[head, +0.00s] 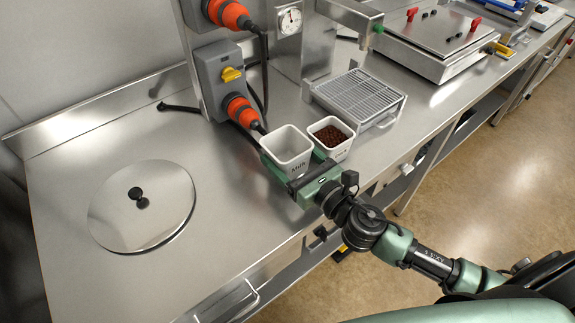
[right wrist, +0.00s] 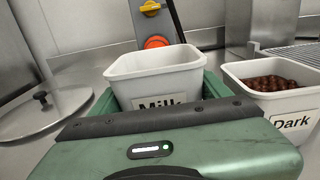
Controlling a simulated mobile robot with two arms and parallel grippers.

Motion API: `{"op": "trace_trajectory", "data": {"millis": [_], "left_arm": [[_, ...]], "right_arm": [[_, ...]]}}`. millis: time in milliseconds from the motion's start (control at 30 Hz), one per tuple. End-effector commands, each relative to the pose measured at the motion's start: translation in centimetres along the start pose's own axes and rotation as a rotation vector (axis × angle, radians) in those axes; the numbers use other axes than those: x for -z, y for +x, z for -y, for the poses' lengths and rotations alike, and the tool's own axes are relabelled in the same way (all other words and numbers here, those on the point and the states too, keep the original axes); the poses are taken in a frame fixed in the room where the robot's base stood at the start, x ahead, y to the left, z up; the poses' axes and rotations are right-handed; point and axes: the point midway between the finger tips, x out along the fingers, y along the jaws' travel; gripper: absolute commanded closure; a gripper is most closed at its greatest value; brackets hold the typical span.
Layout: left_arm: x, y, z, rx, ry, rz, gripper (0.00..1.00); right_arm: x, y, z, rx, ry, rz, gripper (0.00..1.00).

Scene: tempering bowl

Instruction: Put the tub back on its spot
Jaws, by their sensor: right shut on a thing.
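A white square tub labelled "Milk" (head: 287,147) is in my right gripper (head: 290,170), near the counter's front edge. It also shows in the right wrist view (right wrist: 155,75), upright, with green fingers on both sides. The inside that I can see in the head view looks empty. A second white tub labelled "Dark" (head: 333,148), with dark brown pieces in it, stands just right of it; it also shows in the right wrist view (right wrist: 275,92). I cannot tell whether the Milk tub touches the counter. My left gripper is not in view.
A round metal lid (head: 140,215) with a black knob lies on the left of the counter (head: 75,175). Grey boxes with orange plugs (head: 240,108) and a dial machine (head: 290,40) are behind.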

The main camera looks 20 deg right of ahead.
Motion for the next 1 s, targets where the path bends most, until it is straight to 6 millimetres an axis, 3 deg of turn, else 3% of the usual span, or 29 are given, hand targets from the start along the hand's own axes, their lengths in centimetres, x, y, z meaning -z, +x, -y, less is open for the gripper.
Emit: {"op": "trace_trajectory", "data": {"millis": [33,167,600,633,700,1000], "left_arm": [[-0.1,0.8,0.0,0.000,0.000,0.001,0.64],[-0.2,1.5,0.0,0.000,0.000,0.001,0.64],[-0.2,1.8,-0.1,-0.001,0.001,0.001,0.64],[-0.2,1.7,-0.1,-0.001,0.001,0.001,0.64],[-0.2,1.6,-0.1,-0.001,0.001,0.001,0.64],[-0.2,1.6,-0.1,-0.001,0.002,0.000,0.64]], "right_arm": [[1.5,0.0,0.0,0.004,0.004,-0.003,0.83],[2.9,0.0,0.0,0.002,0.002,-0.001,0.83],[3.5,0.0,0.0,0.001,0.000,-0.001,0.83],[3.4,0.0,0.0,0.001,0.000,-0.001,0.17],[3.4,0.0,0.0,0.001,0.000,-0.001,0.01],[3.3,0.0,0.0,0.001,0.000,-0.001,0.01]]}}
